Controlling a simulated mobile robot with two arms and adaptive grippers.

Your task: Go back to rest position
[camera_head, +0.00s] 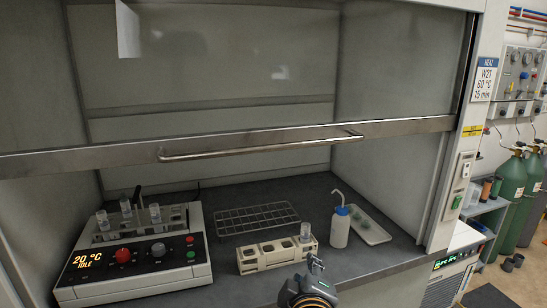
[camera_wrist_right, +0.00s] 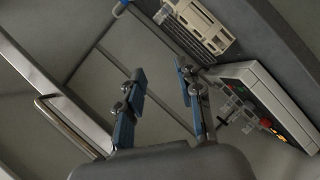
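My right gripper (camera_head: 315,264) shows at the bottom edge of the head view, in front of the bench and below the beige tube rack (camera_head: 277,253). In the right wrist view its two blue fingers (camera_wrist_right: 160,76) are spread apart with nothing between them. The beige rack also shows at the top of that view (camera_wrist_right: 201,25), apart from the fingers. My left gripper is in neither view.
The hood's raised sash has a metal handle (camera_head: 260,148). On the bench stand a heater block (camera_head: 140,270) reading 20 °C IDLE with several tubes, a wire rack (camera_head: 257,218), a wash bottle (camera_head: 340,227) and a white tray (camera_head: 371,233). Green gas cylinders (camera_head: 512,180) stand at right.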

